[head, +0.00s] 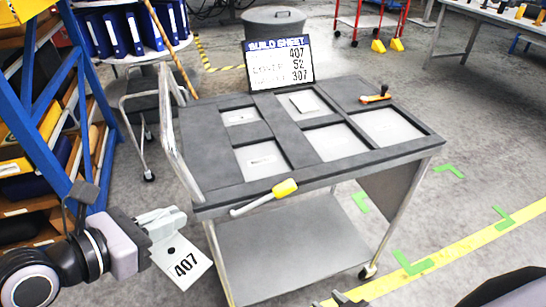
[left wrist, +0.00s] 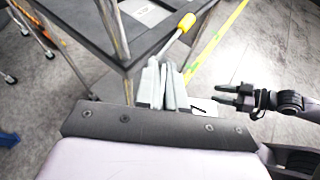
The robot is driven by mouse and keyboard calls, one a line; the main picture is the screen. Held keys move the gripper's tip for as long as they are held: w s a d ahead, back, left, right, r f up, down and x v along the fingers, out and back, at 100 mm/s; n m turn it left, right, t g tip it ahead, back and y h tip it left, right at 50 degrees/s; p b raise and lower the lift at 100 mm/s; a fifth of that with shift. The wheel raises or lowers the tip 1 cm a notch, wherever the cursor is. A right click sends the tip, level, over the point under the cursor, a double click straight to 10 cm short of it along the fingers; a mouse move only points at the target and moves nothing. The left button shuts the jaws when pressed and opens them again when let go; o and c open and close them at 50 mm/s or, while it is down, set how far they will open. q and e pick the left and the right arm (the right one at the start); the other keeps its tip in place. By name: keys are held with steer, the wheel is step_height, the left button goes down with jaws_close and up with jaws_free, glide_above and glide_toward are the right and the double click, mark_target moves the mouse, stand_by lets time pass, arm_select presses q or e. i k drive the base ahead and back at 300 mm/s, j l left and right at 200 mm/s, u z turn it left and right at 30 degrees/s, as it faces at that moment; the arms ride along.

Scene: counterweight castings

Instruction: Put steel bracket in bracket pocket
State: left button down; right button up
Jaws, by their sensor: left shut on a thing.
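The steel bracket (head: 180,262), a pale flat plate marked 407 with a small dark hole, hangs from my left gripper (head: 160,222) left of the cart. My left gripper is shut on its upper end. In the left wrist view the two fingers (left wrist: 166,85) are close together, and only part of the bracket (left wrist: 204,107) shows. The dark tray (head: 292,132) on the cart has several pale-floored pockets, to the right of and above the bracket. I cannot tell which is the bracket pocket. My right gripper (left wrist: 226,94) is apart from the bracket, its dark fingers spread and empty.
A yellow-handled tool (head: 284,188) lies at the tray's front edge, and an orange-and-black tool (head: 375,97) at its right. A build sheet (head: 279,63) stands behind. A blue rack (head: 50,150) is close to my left arm. The cart's metal handle (head: 172,125) rises on the left.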

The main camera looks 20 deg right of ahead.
mark_target(262, 162)
steer(key=l, duration=0.35)
steer(key=i+l+u, duration=0.1)
steer(key=l, duration=0.2)
steer(key=i+l, duration=0.3)
steer(key=l, duration=0.15)
steer(key=i+l, duration=0.25)
steer(key=l, duration=0.2)
steer(key=u, duration=0.05)
